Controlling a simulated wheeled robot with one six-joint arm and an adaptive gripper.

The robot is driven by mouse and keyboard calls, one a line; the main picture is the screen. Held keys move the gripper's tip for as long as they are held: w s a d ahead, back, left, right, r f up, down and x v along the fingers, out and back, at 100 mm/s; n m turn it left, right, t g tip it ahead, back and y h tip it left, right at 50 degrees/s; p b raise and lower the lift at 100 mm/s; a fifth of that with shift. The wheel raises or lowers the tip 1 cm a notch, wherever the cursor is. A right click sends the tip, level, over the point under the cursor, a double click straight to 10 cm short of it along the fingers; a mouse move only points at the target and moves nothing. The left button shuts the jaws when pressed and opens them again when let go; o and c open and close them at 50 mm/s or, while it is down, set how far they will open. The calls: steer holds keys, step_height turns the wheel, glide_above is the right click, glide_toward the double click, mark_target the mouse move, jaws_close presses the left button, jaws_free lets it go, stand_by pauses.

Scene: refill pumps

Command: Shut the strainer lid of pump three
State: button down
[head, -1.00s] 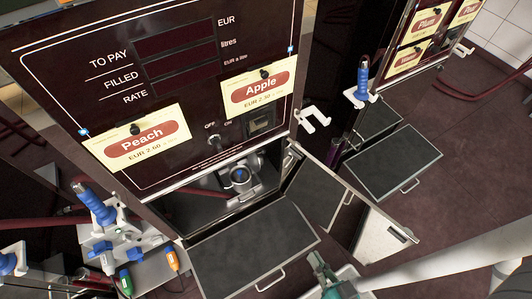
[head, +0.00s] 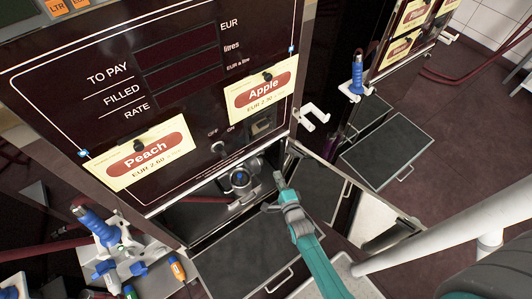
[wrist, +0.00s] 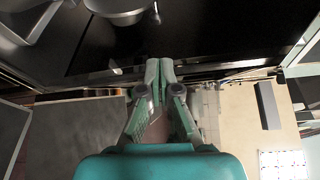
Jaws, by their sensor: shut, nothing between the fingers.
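The pump cabinet with Peach and Apple labels (head: 190,105) has an open lower compartment. Part of a round metal fitting (wrist: 118,8) shows at the top of the wrist view. I cannot tell whether the strainer lid stands open, and no pump number is readable. My teal gripper (head: 279,178) is shut and empty, just right of the housing at the compartment's opening. Its closed fingertips (wrist: 160,66) point toward the dark compartment in the wrist view.
An open door panel (head: 325,185) stands just right of my gripper. A dark pulled-out tray (head: 235,265) lies below the compartment. Blue-handled nozzles (head: 95,225) stand at lower left. Another cabinet with trays (head: 388,155) is at right, with open floor beyond.

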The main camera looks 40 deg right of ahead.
steer(key=x, duration=1.1)
steer(key=shift+w+d+m, duration=0.25)
steer(key=shift+d+m, duration=0.05)
steer(key=shift+a, duration=0.15)
steer(key=a+n+t+y, duration=0.1)
steer(key=a+n, duration=0.4)
steer(key=n, duration=0.1)
steer(key=a+n+t, duration=0.2)
steer(key=a+n, duration=0.4)
steer(key=a+n+t+y, duration=0.1)
steer(key=a+n+t, duration=0.1)
steer(key=a+n, duration=0.3)
steer(key=shift+a+f+n+y, duration=0.3)
steer(key=shift+f+n, duration=0.1)
steer(key=shift+n, duration=0.5)
steer(key=shift+a+f+n+t+y, duration=0.15)
steer(key=shift+a+f+n+y, duration=0.3)
steer(key=shift+n, duration=0.45)
steer(key=shift+a+f+n+t+y, duration=0.2)
steer(key=shift+a+f+n, duration=0.3)
steer(key=shift+n, duration=0.4)
steer(key=shift+d+f+y, duration=0.1)
steer(key=shift+f+y, duration=0.05)
steer(key=shift+y, duration=0.1)
steer(key=shift+f, duration=0.1)
